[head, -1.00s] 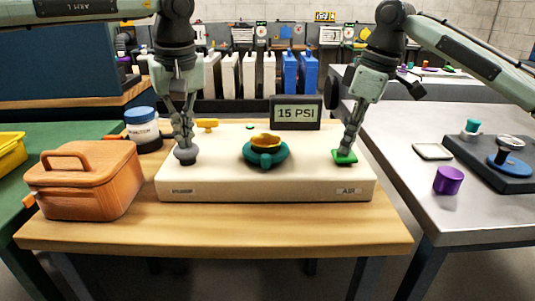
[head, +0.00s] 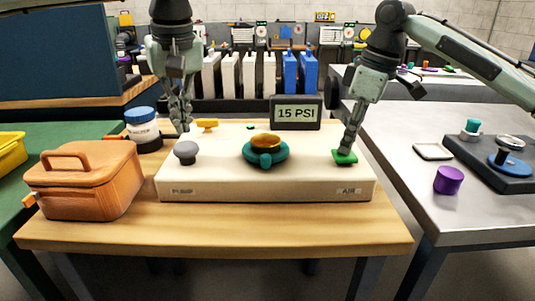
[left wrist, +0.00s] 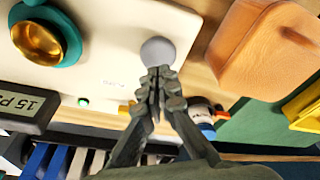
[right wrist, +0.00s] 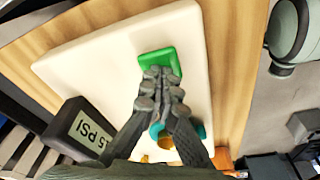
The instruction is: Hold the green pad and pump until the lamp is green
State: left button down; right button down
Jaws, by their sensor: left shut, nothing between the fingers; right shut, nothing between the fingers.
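The cream pump box (head: 275,191) lies on the wooden table with a grey round pump knob (head: 186,151) at its left; the knob also shows in the left wrist view (left wrist: 157,50). The green pad (head: 345,158) is at its right. My right gripper (head: 347,149) is shut and its fingertips touch the pad, as the right wrist view shows at the pad (right wrist: 158,62). My left gripper (head: 182,128) is shut and empty, raised above and behind the knob. A small green lamp (left wrist: 83,101) shows on the box. The display (head: 296,114) reads 15 PSI.
A gold dome in a teal ring (head: 265,154) sits mid-box, with a yellow handle (head: 207,124) behind. A lidded terracotta box (head: 85,180) and a blue-lidded jar (head: 142,124) stand left. A grey table (head: 400,150) with a purple cylinder (head: 448,180) is at right.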

pick_arm(q)
jog(key=shift+w+a+v, duration=0.1)
jog(key=shift+w+v, duration=0.05)
jog(key=shift+v, duration=0.7)
jog(key=shift+w+a+v, duration=0.1)
jog(key=shift+w+v, duration=0.05)
jog(key=shift+v, duration=0.65)
jog(key=shift+w+a+v, duration=0.1)
jog(key=shift+w+v, duration=0.05)
jog(key=shift+v, duration=0.7)
jog(key=shift+r, duration=0.1)
pick_arm(e)
jog(key=shift+w+a+v, duration=0.1)
jog(key=shift+a+v, duration=0.1)
jog(key=shift+v, duration=0.95)
jog(key=shift+w+a+v, duration=0.15)
jog(key=shift+a+v, duration=0.05)
jog(key=shift+v, duration=0.95)
jog(key=shift+w+a+v, duration=0.1)
jog(key=shift+a+v, duration=0.1)
jog(key=shift+v, duration=0.95)
jog(key=shift+r, duration=0.1)
